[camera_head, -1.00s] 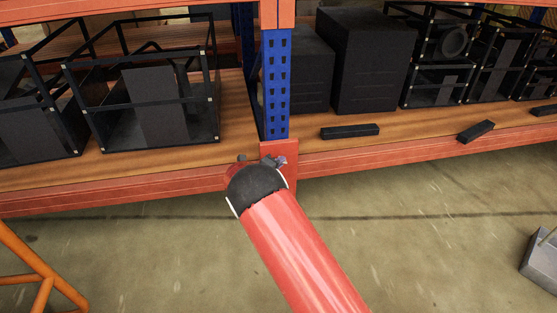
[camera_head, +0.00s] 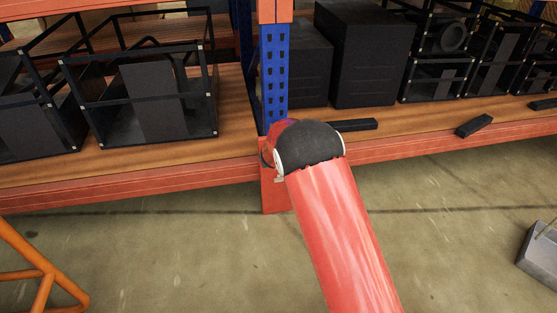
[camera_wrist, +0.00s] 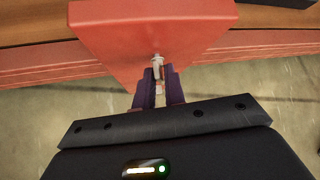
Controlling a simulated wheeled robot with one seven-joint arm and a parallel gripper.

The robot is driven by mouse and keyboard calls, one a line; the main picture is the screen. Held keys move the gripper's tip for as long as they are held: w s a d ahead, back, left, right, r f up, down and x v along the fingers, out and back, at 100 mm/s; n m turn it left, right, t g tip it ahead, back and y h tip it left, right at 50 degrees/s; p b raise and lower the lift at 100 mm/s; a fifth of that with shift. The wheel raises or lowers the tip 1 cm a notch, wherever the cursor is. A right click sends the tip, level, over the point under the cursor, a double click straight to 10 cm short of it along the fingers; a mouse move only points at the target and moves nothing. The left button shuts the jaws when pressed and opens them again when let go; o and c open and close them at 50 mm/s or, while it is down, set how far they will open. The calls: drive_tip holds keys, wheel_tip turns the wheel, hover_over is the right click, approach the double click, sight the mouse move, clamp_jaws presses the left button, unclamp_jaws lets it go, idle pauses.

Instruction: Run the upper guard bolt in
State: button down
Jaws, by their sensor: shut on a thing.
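The red guard (camera_wrist: 150,30) fills the upper middle of the wrist view. In the head view its lower part (camera_head: 274,195) shows at the foot of the blue post, partly behind my arm. A pale metal bolt (camera_wrist: 157,60) stands out at the guard's face in the wrist view. My gripper (camera_wrist: 158,76) has its purple fingers close together, shut on the bolt. How deep the bolt sits is hard to tell. My arm hides the gripper in the head view.
The blue rack post (camera_head: 274,75) rises above the guard. Wooden shelves with orange-red beams (camera_head: 130,192) run to both sides, carrying black cages (camera_head: 205,100) and dark cabinets (camera_head: 370,60). An orange frame (camera_head: 40,275) stands lower left, a grey block (camera_head: 538,255) at right. Floor between is open.

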drive_tip(key=shift+d+f+m+t+y+b, duration=0.3)
drive_tip(key=shift+m+t+y+b, duration=0.8)
drive_tip(key=shift+m+y, duration=2.25)
drive_tip(key=shift+f+m+t+y+b, duration=0.45)
drive_tip(key=shift+m+t+y+b, duration=0.65)
drive_tip(key=shift+m+y, duration=2.2)
drive_tip(key=shift+d+f+m+t+y+b, duration=0.3)
drive_tip(key=shift+m+t+y+b, duration=0.8)
drive_tip(key=shift+m+y, duration=2.2)
drive_tip(key=shift+a+m+t+h, duration=0.2)
drive_tip(key=shift+m+t+h, duration=0.85)
drive_tip(key=shift+m, duration=0.8)
drive_tip(key=c, duration=1.6)
unclamp_jaws()
drive_tip(key=v, duration=0.8)
drive_tip(key=shift+p, duration=0.3)
